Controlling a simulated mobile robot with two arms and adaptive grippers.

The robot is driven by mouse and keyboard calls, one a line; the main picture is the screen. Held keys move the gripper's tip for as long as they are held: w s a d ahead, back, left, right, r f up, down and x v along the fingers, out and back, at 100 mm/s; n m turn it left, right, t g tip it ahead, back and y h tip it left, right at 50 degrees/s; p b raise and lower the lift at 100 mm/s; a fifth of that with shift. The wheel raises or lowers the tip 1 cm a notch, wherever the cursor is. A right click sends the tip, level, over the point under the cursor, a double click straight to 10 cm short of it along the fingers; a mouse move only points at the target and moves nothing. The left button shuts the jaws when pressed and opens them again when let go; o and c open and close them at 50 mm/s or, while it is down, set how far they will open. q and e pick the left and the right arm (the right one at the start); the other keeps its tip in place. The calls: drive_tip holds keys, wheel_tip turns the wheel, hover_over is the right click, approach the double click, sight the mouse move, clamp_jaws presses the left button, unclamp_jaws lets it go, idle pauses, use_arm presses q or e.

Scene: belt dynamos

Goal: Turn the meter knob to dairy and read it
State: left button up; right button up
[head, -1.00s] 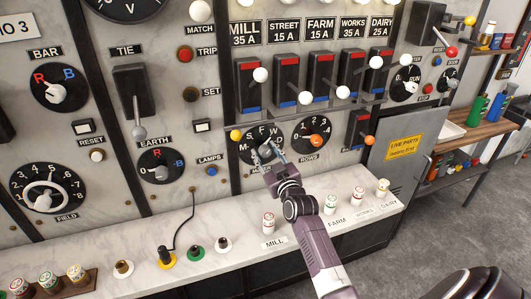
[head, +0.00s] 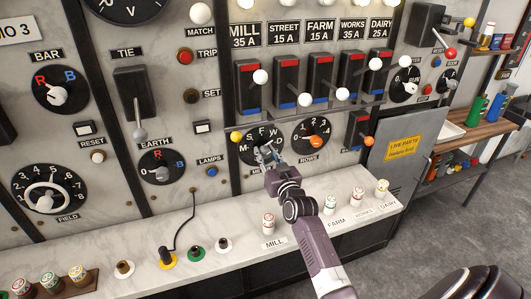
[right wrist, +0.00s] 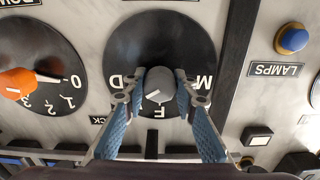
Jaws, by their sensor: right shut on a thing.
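The meter dial (head: 257,139) is a black disc with white letters, on the marble panel below the feeder switches. In the right wrist view its disc (right wrist: 160,40) appears upside down, with D at left, F at bottom and M at right. The grey meter knob (right wrist: 160,86) sits between the fingertips of my right gripper (right wrist: 159,93). My right gripper (head: 269,153) is shut on the knob. A white line on the knob slants down-left, roughly between F and D. The fingers hide the letters there. My left gripper is not in view.
The rows dial (head: 312,138) with an orange knob is just right of the meter dial. A yellow ball handle (head: 236,136) is close at its left. Switches with white balls hang above. The marble ledge (head: 240,247) below carries several labelled fuses.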

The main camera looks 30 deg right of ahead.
drive_tip(key=shift+m, duration=2.2)
drive_tip(key=shift+p, duration=0.3)
drive_tip(key=o, duration=1.2)
drive_tip(key=shift+c, duration=0.2)
drive_tip(key=shift+s+a+f, duration=0.1)
drive_tip(key=shift+s+a, duration=0.1)
drive_tip(key=shift+s, duration=0.45)
drive_tip(key=v, duration=1)
drive_tip(key=shift+s, duration=0.35)
drive_tip(key=shift+a, duration=0.15)
